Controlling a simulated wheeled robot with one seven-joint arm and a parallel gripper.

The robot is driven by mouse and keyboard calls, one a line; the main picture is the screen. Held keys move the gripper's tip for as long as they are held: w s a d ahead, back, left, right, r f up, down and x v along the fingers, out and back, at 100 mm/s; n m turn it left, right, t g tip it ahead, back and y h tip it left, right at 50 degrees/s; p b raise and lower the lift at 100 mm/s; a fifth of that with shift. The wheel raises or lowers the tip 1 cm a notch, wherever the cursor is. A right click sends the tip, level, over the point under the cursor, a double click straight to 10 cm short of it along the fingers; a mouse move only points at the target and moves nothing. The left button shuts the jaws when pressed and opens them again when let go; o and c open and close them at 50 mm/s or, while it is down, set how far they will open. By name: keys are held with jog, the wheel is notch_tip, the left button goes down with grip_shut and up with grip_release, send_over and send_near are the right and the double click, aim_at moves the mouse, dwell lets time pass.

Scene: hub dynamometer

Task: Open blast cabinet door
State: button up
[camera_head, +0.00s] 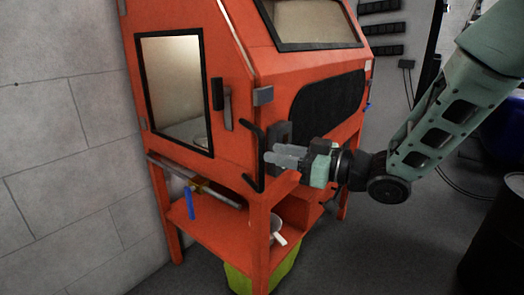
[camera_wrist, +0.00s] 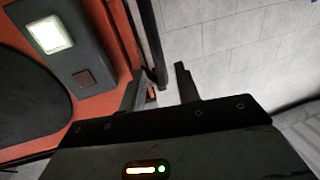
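The orange blast cabinet (camera_head: 235,60) stands on orange legs. Its side door (camera_head: 222,150), with a black-framed window (camera_head: 175,90), looks shut. A black bent bar handle (camera_head: 257,155) stands out near the cabinet's front corner. My gripper (camera_head: 270,157) comes from the right, fingertips close to this bar. In the wrist view the fingers of my gripper (camera_wrist: 160,90) are apart, with the dark bar (camera_wrist: 152,45) just beyond the gap between them. I cannot tell whether they touch it. Nothing is held.
Below the cabinet is an orange shelf (camera_head: 205,225) with a blue-handled valve (camera_head: 190,203), and a yellow-green bin (camera_head: 265,270) underneath. A grey control box (camera_wrist: 65,45) lies left in the wrist view. A block wall (camera_head: 60,150) stands left, with bare floor before it. A dark drum (camera_head: 500,245) is at right.

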aim_at(261, 150)
jog(key=shift+x, duration=2.35)
grip_shut()
